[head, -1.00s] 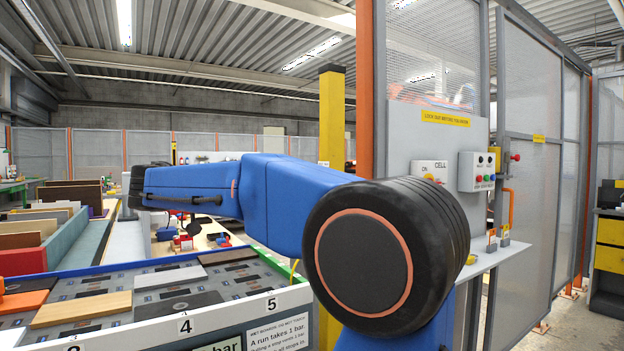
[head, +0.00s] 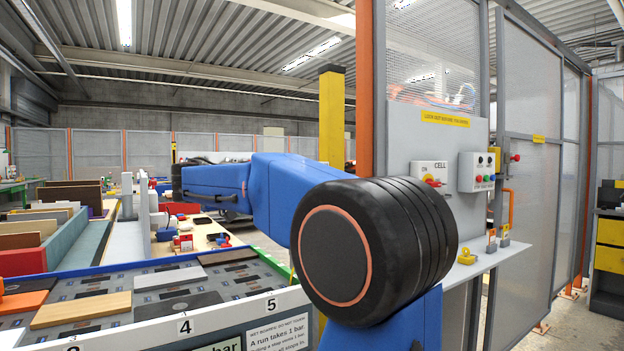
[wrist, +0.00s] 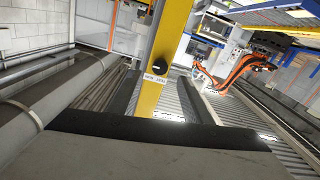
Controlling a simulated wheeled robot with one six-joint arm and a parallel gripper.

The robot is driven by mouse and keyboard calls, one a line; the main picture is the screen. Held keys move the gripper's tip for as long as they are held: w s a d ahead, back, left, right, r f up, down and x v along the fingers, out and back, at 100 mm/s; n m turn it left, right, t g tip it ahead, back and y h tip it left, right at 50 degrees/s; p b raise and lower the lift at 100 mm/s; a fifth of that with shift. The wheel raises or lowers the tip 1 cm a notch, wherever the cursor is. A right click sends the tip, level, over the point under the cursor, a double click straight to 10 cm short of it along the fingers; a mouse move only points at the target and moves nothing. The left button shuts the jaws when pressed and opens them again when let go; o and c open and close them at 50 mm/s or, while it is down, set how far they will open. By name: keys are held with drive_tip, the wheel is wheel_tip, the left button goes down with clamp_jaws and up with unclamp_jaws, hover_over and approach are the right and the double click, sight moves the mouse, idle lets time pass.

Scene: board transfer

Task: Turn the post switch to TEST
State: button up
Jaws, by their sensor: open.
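The yellow post (wrist: 172,48) stands ahead in the wrist view, tilted in the picture. On it is the post switch, a round black knob (wrist: 157,66) with a small white label (wrist: 156,78) below it. The label is too small to read surely, and I cannot tell which way the knob points. My gripper (wrist: 153,82) is open and empty; its two dark fingers show left and right of the post's line, with the knob apart and beyond them. In the head view the yellow post (head: 332,110) stands behind my blue arm, which hides its middle; the knob is not seen there.
A grey panel with a CELL switch box (head: 430,174) and a button box (head: 477,171) stands right of my arm, above a shelf (head: 490,262). A board rack (head: 150,318) lies at lower left. An orange robot arm (wrist: 232,72) shows behind the post.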

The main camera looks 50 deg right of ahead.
drive_tip(key=x, duration=0.7)
drive_tip(key=shift+d, duration=0.25)
drive_tip(key=c, duration=1.1)
